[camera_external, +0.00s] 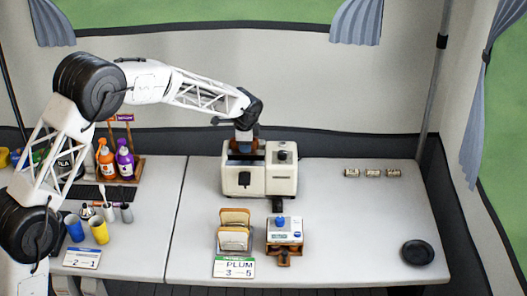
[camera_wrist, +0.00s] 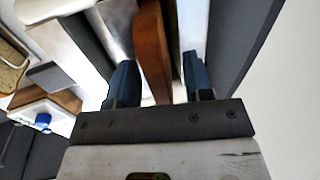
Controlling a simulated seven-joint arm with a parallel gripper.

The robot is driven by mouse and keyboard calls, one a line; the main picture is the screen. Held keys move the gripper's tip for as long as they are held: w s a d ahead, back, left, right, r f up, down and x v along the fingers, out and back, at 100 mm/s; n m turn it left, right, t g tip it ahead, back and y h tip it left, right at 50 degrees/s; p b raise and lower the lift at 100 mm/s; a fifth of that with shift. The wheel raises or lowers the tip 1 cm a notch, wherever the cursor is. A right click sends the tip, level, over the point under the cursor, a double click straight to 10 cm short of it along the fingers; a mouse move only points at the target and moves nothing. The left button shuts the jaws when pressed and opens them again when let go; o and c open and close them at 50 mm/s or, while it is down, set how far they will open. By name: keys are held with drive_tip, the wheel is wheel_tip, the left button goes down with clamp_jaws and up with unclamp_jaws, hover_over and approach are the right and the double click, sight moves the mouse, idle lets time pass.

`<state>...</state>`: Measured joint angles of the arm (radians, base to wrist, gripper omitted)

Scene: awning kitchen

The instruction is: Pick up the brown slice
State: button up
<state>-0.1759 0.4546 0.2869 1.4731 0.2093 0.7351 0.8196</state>
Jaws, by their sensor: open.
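The brown slice (camera_wrist: 152,48) stands on edge in the toaster (camera_external: 260,178), and in the wrist view its upper part shows between my two blue fingertips. My gripper (camera_wrist: 160,76) is open, with one finger on each side of the slice. A light gap shows between the slice and the right finger; I cannot tell whether the left finger touches it. In the external view my gripper (camera_external: 244,140) points down at the toaster's left slot, and the slice is mostly hidden there.
A rack (camera_external: 233,238) with bread slices stands in front of the toaster, beside a wooden stand with a blue-topped white box (camera_external: 284,231). Small cans (camera_external: 372,173) and a black round lid (camera_external: 417,252) lie to the right. Bottles (camera_external: 125,162) and cups (camera_external: 99,229) stand left.

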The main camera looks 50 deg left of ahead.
drive_tip(key=shift+f, duration=0.2)
idle(0.4)
drive_tip(key=c, duration=0.8)
